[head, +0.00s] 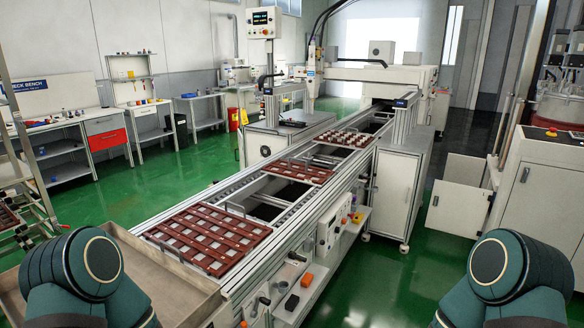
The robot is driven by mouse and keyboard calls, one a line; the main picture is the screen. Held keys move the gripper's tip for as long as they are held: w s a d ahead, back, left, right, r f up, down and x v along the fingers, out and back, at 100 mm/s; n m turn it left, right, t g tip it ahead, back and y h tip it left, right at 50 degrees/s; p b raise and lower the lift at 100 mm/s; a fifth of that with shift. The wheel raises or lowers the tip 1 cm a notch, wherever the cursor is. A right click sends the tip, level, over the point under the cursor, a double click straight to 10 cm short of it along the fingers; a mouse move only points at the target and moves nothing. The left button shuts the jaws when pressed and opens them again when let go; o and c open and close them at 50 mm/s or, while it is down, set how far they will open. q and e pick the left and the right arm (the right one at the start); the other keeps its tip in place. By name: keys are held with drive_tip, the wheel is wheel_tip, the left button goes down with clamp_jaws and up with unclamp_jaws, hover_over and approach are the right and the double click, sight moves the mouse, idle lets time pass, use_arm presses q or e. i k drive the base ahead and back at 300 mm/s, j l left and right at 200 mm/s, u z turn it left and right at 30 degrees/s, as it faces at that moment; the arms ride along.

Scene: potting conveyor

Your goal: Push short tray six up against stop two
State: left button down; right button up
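A long reddish-brown tray (196,216) with several pale square parts lies on the near end of the conveyor (262,212). A shorter reddish-brown tray (321,177) with pale parts lies farther along, with an open dark gap between the two. A third tray (328,141) carrying several raised pale parts lies farther back. No tray number is legible, so I cannot tell which is short tray six. No stop is labelled legibly, so I cannot pick out stop two. Both my arms show only upper links at the bottom corners; neither gripper is in view.
A white cabinet (393,190) stands to the right. Green floor (395,285) is clear at front right.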

sight(302, 173)
drive_tip(key=u, duration=1.25)
drive_tip(key=i+j+u, duration=0.25)
drive_tip(key=j, duration=0.25)
drive_tip(key=i+j+u, duration=0.2)
drive_tip(key=j, duration=0.3)
drive_tip(key=i+j+u, duration=0.1)
drive_tip(key=j+u, duration=0.15)
drive_tip(key=j, duration=0.2)
drive_tip(key=i+j+u, duration=0.25)
drive_tip(key=j, duration=0.15)
drive_tip(key=i+j, duration=0.1)
drive_tip(key=i, duration=0.35)
drive_tip(key=i+j+z, duration=0.1)
drive_tip(key=i, duration=0.3)
drive_tip(key=i+j, duration=0.2)
drive_tip(key=i, duration=0.25)
drive_tip(key=i+z, duration=0.15)
drive_tip(key=i, duration=0.6)
drive_tip(key=i+z, duration=0.2)
drive_tip(key=i, duration=0.5)
drive_tip(key=i+z, duration=0.75)
drive_tip(key=i+j+z, duration=0.15)
drive_tip(key=i+z, duration=0.2)
drive_tip(key=i+l+z, duration=0.15)
drive_tip(key=i+z, duration=0.5)
drive_tip(key=z, duration=0.15)
drive_tip(key=i+z, duration=0.75)
drive_tip(key=i, duration=0.95)
